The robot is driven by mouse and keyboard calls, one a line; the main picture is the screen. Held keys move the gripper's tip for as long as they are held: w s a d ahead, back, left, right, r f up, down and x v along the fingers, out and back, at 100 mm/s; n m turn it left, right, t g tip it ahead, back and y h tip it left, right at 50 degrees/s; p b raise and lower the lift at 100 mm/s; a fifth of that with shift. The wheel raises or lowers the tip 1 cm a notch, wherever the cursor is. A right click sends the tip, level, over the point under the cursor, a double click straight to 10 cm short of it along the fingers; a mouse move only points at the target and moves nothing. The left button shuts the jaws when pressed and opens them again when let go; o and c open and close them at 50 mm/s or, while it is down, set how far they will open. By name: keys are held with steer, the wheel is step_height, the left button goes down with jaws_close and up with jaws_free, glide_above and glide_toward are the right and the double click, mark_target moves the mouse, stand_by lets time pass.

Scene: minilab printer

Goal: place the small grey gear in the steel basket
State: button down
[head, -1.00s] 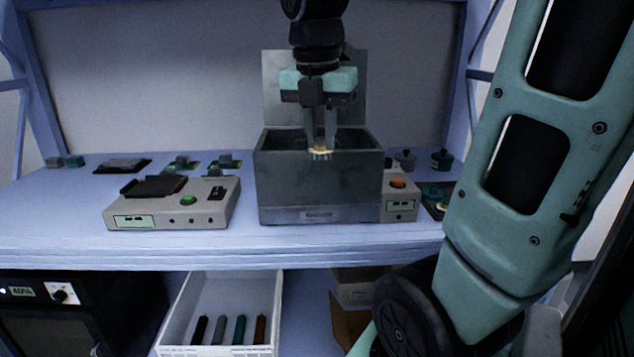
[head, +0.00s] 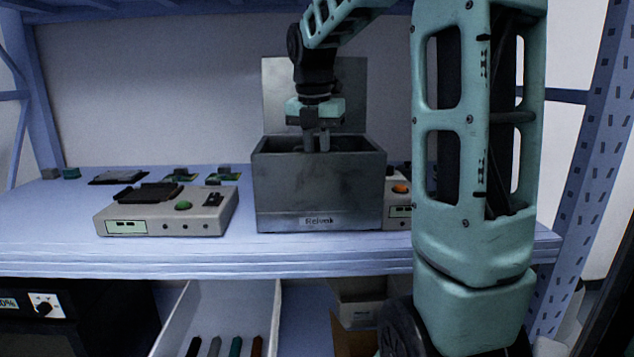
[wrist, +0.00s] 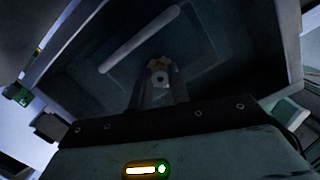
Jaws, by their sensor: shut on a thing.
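A grey steel box (head: 318,192) with its lid raised stands on the bench in the head view. My gripper (head: 317,146) points down into its open top, and the front wall hides the fingertips. In the wrist view my gripper (wrist: 160,88) is shut on the small grey gear (wrist: 160,77), which shows a round hole in its middle. A yellowish patch lies beside the gear. Below it is the dark box interior, with a pale bar (wrist: 140,38) across it. I cannot clearly make out a separate basket inside. The gear is hidden in the head view.
A grey device with a green button (head: 183,206) stands left of the box. Another with an orange button (head: 401,189) is close on its right, partly behind my arm. Small boards lie at the back left. A white drawer (head: 235,310) with several coloured sticks is below.

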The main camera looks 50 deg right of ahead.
step_height(320, 180, down, 5)
steer(key=shift+f+b, duration=0.1)
steer(key=shift+b, duration=0.95)
steer(key=shift+w+d+f+b, duration=0.15)
steer(key=shift+f+b, duration=0.1)
steer(key=shift+b, duration=0.1)
steer(key=shift+r, duration=0.15)
steer(key=shift+f, duration=0.2)
steer(key=c, duration=1.3)
jaws_free()
steer(key=shift+r, duration=0.1)
steer(key=r+p, duration=0.2)
steer(key=r, duration=0.2)
steer(key=a+r+p, duration=0.1)
steer(key=r, duration=0.3)
steer(key=r+p, duration=0.2)
steer(key=r, duration=0.2)
steer(key=shift+s+a+p, duration=0.3)
steer(key=shift+a+p, duration=0.05)
